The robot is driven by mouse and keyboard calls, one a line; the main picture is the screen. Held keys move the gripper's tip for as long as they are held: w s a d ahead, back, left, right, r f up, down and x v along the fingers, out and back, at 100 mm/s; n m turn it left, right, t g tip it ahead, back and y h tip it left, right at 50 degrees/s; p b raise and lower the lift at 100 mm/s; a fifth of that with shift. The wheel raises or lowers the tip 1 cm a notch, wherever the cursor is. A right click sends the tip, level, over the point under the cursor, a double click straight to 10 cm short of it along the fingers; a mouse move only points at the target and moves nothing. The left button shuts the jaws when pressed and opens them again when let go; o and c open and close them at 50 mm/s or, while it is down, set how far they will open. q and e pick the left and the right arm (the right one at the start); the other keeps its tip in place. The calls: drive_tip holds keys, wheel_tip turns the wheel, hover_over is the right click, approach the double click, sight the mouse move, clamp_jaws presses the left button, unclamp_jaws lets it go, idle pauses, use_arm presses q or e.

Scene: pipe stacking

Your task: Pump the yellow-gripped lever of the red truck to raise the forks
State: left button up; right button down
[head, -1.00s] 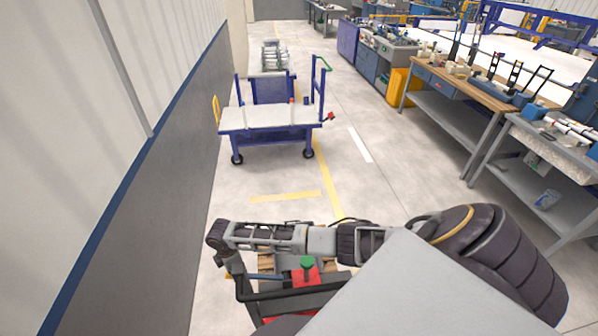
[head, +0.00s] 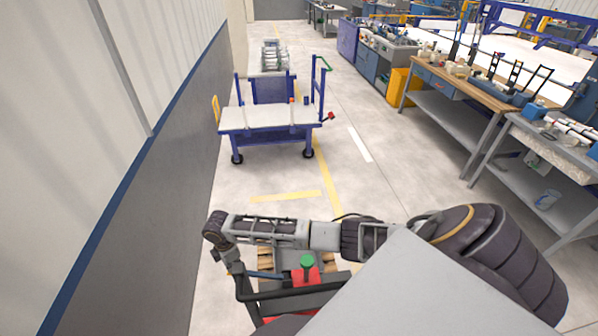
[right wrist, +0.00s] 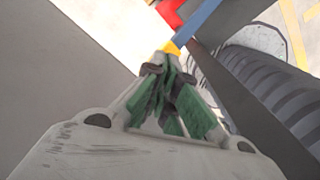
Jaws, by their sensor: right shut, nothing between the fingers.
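The red truck (head: 306,276) is at the bottom of the head view, with a green knob on top and a dark handle frame. Its blue lever (head: 266,275) points left, partly covered by my arm. In the right wrist view the blue lever (right wrist: 203,22) ends in a yellow grip (right wrist: 171,48). My right gripper (right wrist: 168,64) is shut and empty, its green-padded fingers together with the tips at the yellow grip; I cannot tell whether they touch. In the head view my right gripper (head: 236,265) is small beside the lever's left end. The forks are largely hidden. My left gripper is out of view.
A grey wall (head: 140,220) runs close along the left. A blue cart (head: 270,117) stands ahead on the floor. Workbenches (head: 480,85) line the right. The floor between cart and truck is clear.

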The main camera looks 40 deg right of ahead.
drive_tip(key=shift+f, duration=0.15)
drive_tip(key=shift+f+b, duration=3.95)
drive_tip(key=shift+f, duration=2.6)
drive_tip(key=shift+r+p, duration=4.15)
drive_tip(key=shift+r, duration=0.05)
wheel_tip(320, 180, up, 2)
drive_tip(key=shift+r, duration=1.5)
drive_tip(key=shift+r, duration=2.5)
